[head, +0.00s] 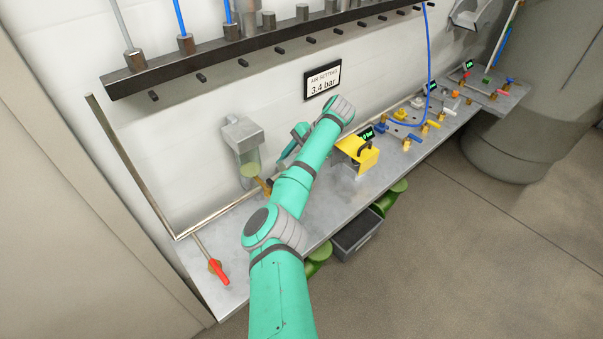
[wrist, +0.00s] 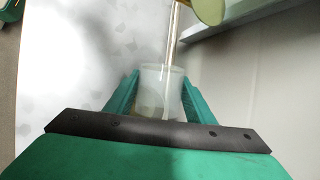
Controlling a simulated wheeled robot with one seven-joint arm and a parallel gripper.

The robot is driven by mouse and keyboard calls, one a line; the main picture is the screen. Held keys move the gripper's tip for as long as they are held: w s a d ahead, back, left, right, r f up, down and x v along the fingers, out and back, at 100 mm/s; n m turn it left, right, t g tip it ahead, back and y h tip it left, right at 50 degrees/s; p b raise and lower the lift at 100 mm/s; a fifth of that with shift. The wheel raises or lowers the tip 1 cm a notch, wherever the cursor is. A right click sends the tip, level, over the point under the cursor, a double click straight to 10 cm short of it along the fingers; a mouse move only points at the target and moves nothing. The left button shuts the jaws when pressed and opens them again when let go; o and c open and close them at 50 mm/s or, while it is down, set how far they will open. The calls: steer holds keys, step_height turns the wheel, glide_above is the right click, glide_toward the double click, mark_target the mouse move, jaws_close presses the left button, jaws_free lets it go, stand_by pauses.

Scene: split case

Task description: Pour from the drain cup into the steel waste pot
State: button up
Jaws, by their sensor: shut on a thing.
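In the wrist view, my gripper (wrist: 160,92) is shut on a small translucent whitish cup, the drain cup (wrist: 161,74). One green finger presses on each side of it. The cup's lower part looks darker and greenish; I cannot tell whether this is liquid. In the head view, my arm hides the cup, and my gripper (head: 291,149) shows only in part, close to the wall above the bench. I cannot make out the steel waste pot in either view.
A grey filter unit (head: 243,140) hangs on the wall left of my gripper. A yellow box (head: 357,155) stands on the bench (head: 230,275) to the right. A red-handled valve (head: 218,271) is at the near left. A dark grey bin (head: 357,235) sits below the bench.

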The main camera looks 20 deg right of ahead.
steer(key=shift+d+r+m+g+y, duration=0.15)
steer(key=shift+d+r+y, duration=0.1)
steer(key=shift+y, duration=0.4)
steer(key=shift+d+r+m+g+y, duration=0.15)
steer(key=shift+d+y, duration=0.05)
steer(key=shift+y, duration=0.45)
steer(key=shift+w+f, duration=0.1)
steer(key=shift+w, duration=0.05)
